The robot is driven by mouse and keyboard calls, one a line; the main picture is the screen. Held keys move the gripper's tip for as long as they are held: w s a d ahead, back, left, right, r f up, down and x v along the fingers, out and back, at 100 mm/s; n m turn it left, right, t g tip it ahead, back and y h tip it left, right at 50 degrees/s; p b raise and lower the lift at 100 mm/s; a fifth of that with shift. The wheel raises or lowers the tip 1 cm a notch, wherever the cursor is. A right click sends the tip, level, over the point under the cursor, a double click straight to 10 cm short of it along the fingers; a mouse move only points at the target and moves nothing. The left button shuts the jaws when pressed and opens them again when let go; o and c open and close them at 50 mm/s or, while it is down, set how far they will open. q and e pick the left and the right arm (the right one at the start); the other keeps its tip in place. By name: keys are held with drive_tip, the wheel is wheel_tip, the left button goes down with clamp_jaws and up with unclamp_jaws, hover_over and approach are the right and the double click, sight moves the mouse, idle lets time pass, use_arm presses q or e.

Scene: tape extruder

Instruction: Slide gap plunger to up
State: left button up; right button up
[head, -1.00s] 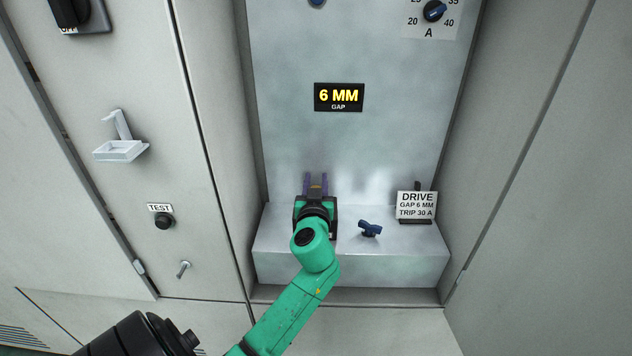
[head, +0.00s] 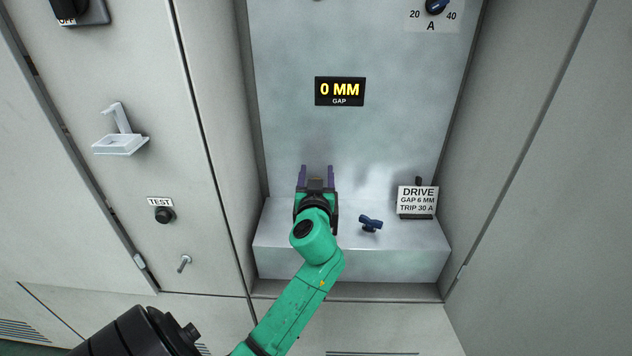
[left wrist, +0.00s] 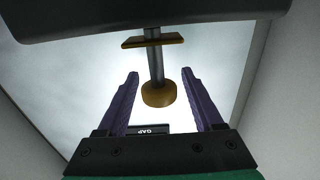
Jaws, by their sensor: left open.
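The gap plunger shows in the left wrist view as a grey shaft (left wrist: 157,65) with a round brass knob (left wrist: 158,94) and a flat brass plate (left wrist: 153,41) across the shaft. In the head view it is hidden behind my gripper. My left gripper (head: 316,170) is open above the ledge; in the left wrist view (left wrist: 160,76) its purple fingers stand either side of the shaft and knob, with visible space on both sides. The gap display (head: 340,91) reads 0 MM. My right gripper is not in view.
A blue handle (head: 370,223) stands on the ledge (head: 350,262) right of my gripper. A card (head: 417,200) there reads DRIVE, GAP 6 MM, TRIP 30 A. Side walls flank the recess. A dial (head: 436,6) sits at top right, a test button (head: 164,215) at left.

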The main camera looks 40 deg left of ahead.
use_arm(q)
drive_tip(key=b+v, duration=0.3)
drive_tip(key=v, duration=1.1)
drive_tip(key=shift+s+b, duration=0.15)
drive_tip(key=shift+b, duration=0.25)
drive_tip(key=shift+d, duration=0.1)
